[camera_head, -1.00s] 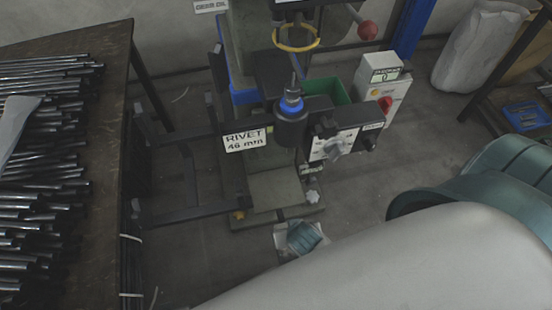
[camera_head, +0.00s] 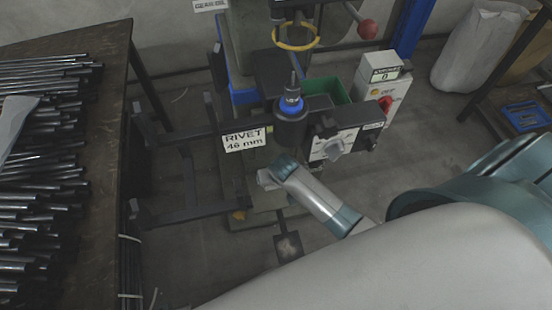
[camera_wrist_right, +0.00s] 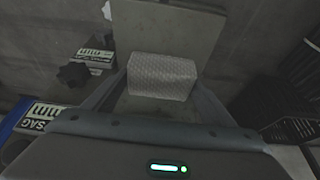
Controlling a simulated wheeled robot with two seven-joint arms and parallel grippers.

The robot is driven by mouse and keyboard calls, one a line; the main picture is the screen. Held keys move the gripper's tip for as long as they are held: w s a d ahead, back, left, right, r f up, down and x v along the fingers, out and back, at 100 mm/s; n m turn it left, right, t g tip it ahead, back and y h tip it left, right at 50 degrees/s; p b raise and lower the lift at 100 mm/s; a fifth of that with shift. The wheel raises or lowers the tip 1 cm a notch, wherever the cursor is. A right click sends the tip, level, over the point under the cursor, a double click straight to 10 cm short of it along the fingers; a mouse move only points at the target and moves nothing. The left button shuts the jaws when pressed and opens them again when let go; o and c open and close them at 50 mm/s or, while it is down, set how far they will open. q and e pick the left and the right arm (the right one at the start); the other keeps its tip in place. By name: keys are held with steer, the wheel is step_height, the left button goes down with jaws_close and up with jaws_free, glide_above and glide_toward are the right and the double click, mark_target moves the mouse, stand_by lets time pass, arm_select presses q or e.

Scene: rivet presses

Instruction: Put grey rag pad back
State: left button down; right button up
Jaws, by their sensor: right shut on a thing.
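The grey rag pad (camera_wrist_right: 162,77) is a pale, textured block. In the right wrist view it sits between the two fingers of my right gripper (camera_wrist_right: 160,88), which is shut on it. In the head view my right arm reaches in from the right, and the right gripper (camera_head: 278,172) is low in front of the rivet press, over its base plate (camera_head: 262,216). The pad (camera_head: 265,179) shows there only as a small pale patch at the gripper's tip. I cannot tell whether it touches the plate. My left gripper is not in view.
The press head (camera_head: 291,122) and the "RIVET 46 mm" sign (camera_head: 245,140) stand just behind the gripper. A control panel (camera_head: 334,145) is at its right. A foot pedal (camera_head: 288,247) lies on the floor in front. A table of metal rods (camera_head: 112,150) is at the left.

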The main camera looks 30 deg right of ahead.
mark_target(276, 186)
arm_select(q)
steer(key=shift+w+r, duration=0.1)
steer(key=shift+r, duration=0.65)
arm_select(e)
steer(key=shift+s+f, duration=0.25)
steer(key=shift+f, duration=1.05)
steer(key=shift+a+f, duration=0.1)
steer(key=shift+f, duration=0.35)
step_height(276, 186, down, 2)
steer(key=shift+f+b, duration=0.1)
steer(key=shift+b, duration=0.35)
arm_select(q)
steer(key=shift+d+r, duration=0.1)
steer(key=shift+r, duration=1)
arm_select(e)
steer(key=shift+w+f, duration=0.15)
steer(key=shift+f, duration=0.25)
steer(key=o, duration=0.9)
steer(key=shift+f, duration=0.1)
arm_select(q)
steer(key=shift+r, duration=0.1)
